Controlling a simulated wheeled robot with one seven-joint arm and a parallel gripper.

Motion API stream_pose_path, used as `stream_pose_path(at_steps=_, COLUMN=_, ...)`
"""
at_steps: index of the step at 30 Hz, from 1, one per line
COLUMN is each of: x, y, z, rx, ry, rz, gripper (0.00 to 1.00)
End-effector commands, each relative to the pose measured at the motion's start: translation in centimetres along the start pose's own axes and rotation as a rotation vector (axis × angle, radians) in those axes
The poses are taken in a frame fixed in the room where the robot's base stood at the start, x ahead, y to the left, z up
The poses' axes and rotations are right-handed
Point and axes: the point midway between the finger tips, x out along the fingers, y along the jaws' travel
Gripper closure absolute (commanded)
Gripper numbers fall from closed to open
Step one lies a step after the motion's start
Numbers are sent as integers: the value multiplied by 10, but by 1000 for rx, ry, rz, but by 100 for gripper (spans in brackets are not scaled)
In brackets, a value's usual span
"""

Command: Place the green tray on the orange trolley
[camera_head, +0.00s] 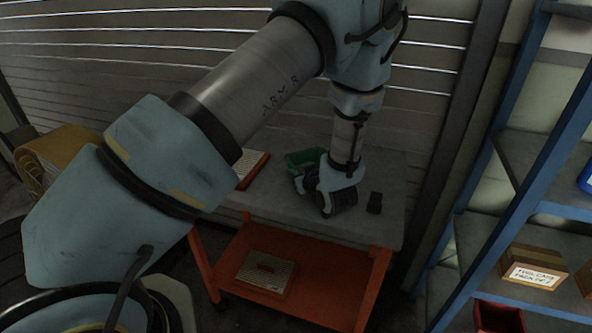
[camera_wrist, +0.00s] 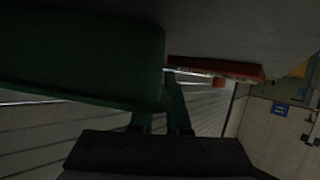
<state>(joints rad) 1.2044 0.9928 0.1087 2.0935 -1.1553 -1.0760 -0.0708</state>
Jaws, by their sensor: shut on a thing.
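The orange trolley (camera_head: 325,275) has a grey top (camera_head: 285,205), orange legs and an orange lower shelf. The green tray (camera_head: 303,158) is over the far part of the grey top, partly hidden behind my gripper (camera_head: 308,181). In the wrist view the tray (camera_wrist: 85,55) fills the upper left. My gripper (camera_wrist: 162,110) is shut on the tray near its edge. I cannot tell whether the tray's underside touches the grey top.
A red-edged pale panel (camera_head: 250,166) lies left of the tray on the top. A small dark object (camera_head: 374,203) stands at right. Another pale panel (camera_head: 265,271) lies on the lower shelf. A blue rack (camera_head: 524,215) stands right; a shutter wall (camera_head: 440,60) is behind.

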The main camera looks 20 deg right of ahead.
Motion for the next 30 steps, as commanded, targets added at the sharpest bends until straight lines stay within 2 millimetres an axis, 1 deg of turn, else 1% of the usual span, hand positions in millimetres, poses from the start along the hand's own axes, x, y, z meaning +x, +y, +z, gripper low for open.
stream_pose_path(at_steps=3, x=2, y=0, z=3, rx=0, ry=0, rz=1, gripper=100)
stream_pose_path(at_steps=10, x=2, y=0, z=4, rx=-1, ry=1, rz=0, gripper=100)
stream_pose_path(at_steps=11, x=2, y=0, z=4, rx=-1, ry=0, rz=0, gripper=83)
stream_pose_path(at_steps=18, x=2, y=0, z=4, rx=0, ry=0, rz=0, gripper=56)
stream_pose_path(at_steps=26, x=1, y=0, z=3, rx=0, ry=0, rz=0, gripper=55)
stream_pose_path(at_steps=30, x=-9, y=1, z=4, rx=-2, ry=0, rz=2, gripper=55)
